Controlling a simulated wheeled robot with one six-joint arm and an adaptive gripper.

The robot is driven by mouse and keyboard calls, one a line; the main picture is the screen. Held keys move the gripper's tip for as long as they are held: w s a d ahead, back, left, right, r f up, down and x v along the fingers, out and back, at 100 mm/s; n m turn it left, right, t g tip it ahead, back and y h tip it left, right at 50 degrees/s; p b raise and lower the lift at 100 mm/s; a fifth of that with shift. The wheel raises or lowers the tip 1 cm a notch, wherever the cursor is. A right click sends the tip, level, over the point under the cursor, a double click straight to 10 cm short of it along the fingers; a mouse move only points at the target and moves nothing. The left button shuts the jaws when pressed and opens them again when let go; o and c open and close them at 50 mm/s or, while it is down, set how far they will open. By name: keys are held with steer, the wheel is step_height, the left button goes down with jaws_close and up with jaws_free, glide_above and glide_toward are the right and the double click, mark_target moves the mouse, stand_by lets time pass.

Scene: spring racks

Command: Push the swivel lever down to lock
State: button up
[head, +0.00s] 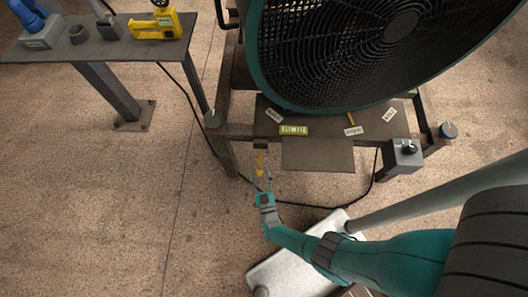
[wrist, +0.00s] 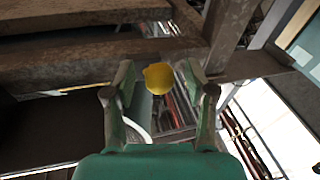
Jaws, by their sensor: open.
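The swivel lever is a short yellow piece (head: 259,163) hanging from the front edge of the fan stand in the head view. In the wrist view its rounded yellow end (wrist: 158,78) shows between my fingers, beyond or level with their tips; I cannot tell which. My gripper (head: 264,186) is open and empty, just below the lever in the head view. In the wrist view my gripper (wrist: 158,95) has one finger on each side of the lever, with gaps visible on both sides. No contact shows. The lever's pivot is not clear.
A large round fan (head: 385,40) stands on a dark metal stand (head: 318,155) with several labels. A grey box with a black knob (head: 408,153) sits at its right. A table (head: 100,48) holding tools stands at the left. A black cable (head: 310,205) lies on the floor.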

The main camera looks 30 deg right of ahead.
steer(key=v, duration=1)
steer(key=shift+s, duration=0.2)
stand_by(0.3)
